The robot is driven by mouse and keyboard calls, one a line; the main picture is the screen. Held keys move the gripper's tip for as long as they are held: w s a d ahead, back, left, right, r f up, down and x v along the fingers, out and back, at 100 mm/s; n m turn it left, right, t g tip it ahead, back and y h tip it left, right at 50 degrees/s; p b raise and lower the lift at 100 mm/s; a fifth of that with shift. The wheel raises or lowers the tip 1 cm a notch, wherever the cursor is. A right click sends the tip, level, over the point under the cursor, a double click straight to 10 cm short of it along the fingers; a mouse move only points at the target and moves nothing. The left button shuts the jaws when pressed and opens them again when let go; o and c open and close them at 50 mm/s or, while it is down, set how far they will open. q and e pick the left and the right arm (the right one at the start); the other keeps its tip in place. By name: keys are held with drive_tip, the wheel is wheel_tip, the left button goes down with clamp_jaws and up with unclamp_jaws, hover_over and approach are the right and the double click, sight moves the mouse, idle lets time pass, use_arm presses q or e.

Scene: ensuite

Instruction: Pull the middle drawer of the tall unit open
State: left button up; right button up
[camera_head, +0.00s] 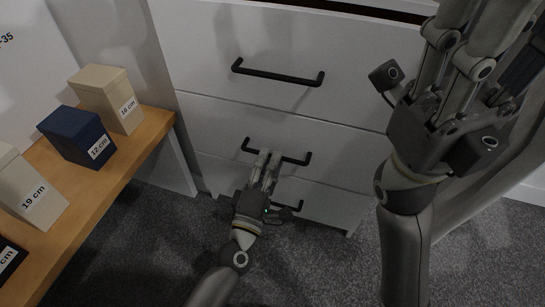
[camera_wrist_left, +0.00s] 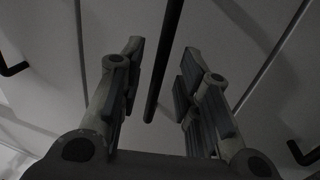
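The white tall unit (camera_head: 235,45) shows several stacked drawer fronts in the head view, each with a dark bar handle. The left gripper (camera_head: 269,158) is low in front of the unit at the second visible handle (camera_head: 293,160). In the left wrist view, the dark handle bar (camera_wrist_left: 166,60) runs between the two parted fingers of this gripper (camera_wrist_left: 162,75), with a visible gap on each side. The drawer fronts in view look flush with each other. The right gripper (camera_head: 465,40) is raised at the upper right, apart from the unit; its fingertips are cut off by the frame.
A higher handle (camera_head: 278,76) and a lower one (camera_head: 287,206) lie above and below the left gripper. A wooden bench (camera_head: 95,200) at the left holds several labelled boxes, including a navy one (camera_head: 75,135). Grey carpet (camera_head: 315,265) is clear in front of the unit.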

use_arm(q)
drive_tip(key=shift+x, duration=1.3)
clamp_jaws()
